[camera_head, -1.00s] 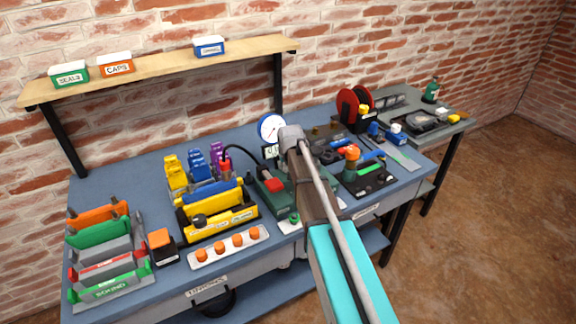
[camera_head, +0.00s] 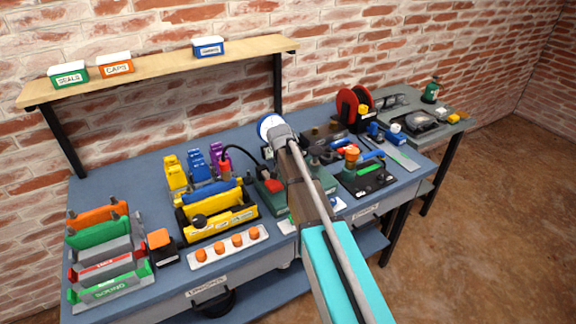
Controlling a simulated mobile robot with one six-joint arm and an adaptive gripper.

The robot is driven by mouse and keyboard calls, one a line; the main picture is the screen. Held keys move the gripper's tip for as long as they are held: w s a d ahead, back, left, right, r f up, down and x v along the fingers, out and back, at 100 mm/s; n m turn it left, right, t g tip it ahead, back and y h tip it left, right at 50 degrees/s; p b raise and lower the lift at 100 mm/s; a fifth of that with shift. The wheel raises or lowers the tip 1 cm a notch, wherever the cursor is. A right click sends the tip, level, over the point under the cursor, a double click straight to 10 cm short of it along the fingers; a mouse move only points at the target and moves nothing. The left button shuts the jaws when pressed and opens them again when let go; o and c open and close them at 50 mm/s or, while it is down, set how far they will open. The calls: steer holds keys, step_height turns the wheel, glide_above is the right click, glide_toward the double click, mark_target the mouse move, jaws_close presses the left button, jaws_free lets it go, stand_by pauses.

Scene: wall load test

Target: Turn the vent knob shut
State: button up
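A test device with a green base (camera_head: 264,200) and a red block (camera_head: 273,186) stands at the middle of the bench. A round white-faced, blue-rimmed gauge (camera_head: 264,127) stands behind it, partly covered by my arm. A white plate (camera_head: 285,226) lies at the bench's front edge. The small green knob seen on it earlier is now largely or wholly behind my arm. I cannot tell for sure whether it is the vent knob. My arm crosses the middle of the view, and my gripper is hidden behind it.
A yellow tool tray (camera_head: 222,222) and a grey rack with orange knobs (camera_head: 228,246) stand left of the arm. Colored bins (camera_head: 105,262) fill the bench's left end. A black tray (camera_head: 366,182) and a red reel (camera_head: 352,107) stand right.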

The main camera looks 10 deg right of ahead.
steer(key=shift+w, duration=0.1)
steer(key=o, duration=1.2)
steer(key=shift+c, duration=0.2)
